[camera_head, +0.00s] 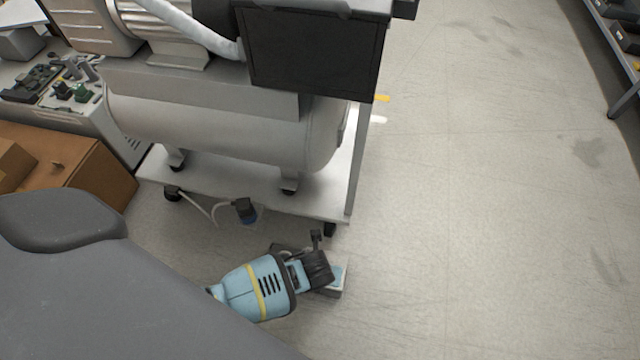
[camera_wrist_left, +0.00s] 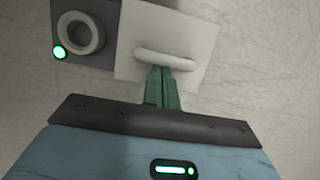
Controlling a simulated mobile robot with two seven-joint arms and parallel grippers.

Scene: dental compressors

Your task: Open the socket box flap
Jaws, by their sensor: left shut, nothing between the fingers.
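My right gripper is not in view.
The compressor tank (camera_head: 215,130) stands on a white wheeled cart (camera_head: 325,185) just behind the box. A plug (camera_head: 244,210) with a white cable is under the cart's front. Cardboard boxes (camera_head: 95,175) are at the left. The floor at the right is clear up to a shelf.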

